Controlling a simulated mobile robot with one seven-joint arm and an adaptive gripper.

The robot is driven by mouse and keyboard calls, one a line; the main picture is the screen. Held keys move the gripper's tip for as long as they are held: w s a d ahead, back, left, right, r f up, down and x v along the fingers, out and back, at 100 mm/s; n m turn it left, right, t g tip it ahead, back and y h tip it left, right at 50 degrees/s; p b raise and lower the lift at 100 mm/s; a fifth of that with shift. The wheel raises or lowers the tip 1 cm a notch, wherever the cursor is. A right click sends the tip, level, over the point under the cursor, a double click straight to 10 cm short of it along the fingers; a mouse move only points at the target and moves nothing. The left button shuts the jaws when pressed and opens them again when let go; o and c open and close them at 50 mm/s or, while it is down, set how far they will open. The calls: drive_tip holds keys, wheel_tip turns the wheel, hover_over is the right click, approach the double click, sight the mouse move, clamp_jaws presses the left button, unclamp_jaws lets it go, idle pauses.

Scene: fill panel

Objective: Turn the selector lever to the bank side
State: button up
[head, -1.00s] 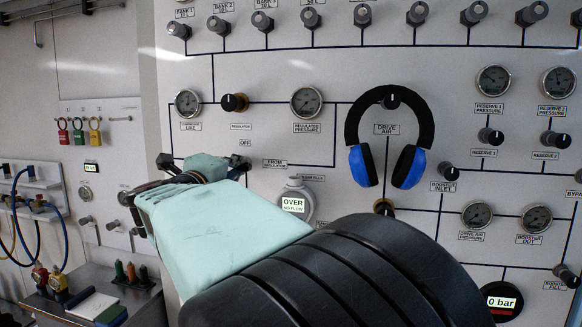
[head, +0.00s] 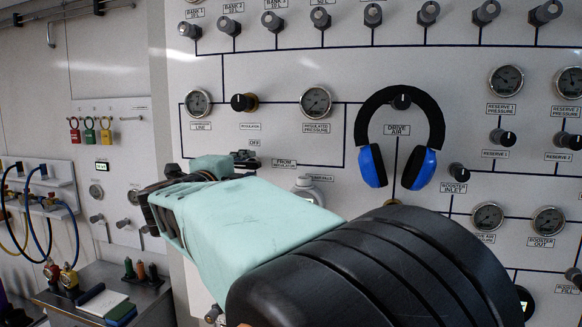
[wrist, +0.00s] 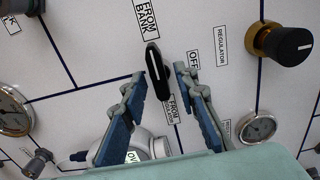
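The selector lever (wrist: 157,72) is black with a white line and shows in the wrist view. Its long axis runs roughly between the FROM BANK label (wrist: 147,17) above and the FROM REGULATOR label (wrist: 171,110) below; the OFF label (wrist: 193,61) is to its right. My gripper (wrist: 158,78) is open, its two blue-grey fingers on either side of the lever's lower part. The right fingertip is close to the lever; I cannot tell whether it touches. In the head view the lever (head: 246,158) is small and partly hidden by my teal wrist cover.
A regulator knob (wrist: 282,45) is at the right of the wrist view. Blue and black headphones (head: 372,165) hang on the panel right of my arm.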

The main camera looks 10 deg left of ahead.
drive_tip(key=s, duration=1.2)
drive_tip(key=shift+a, duration=0.45)
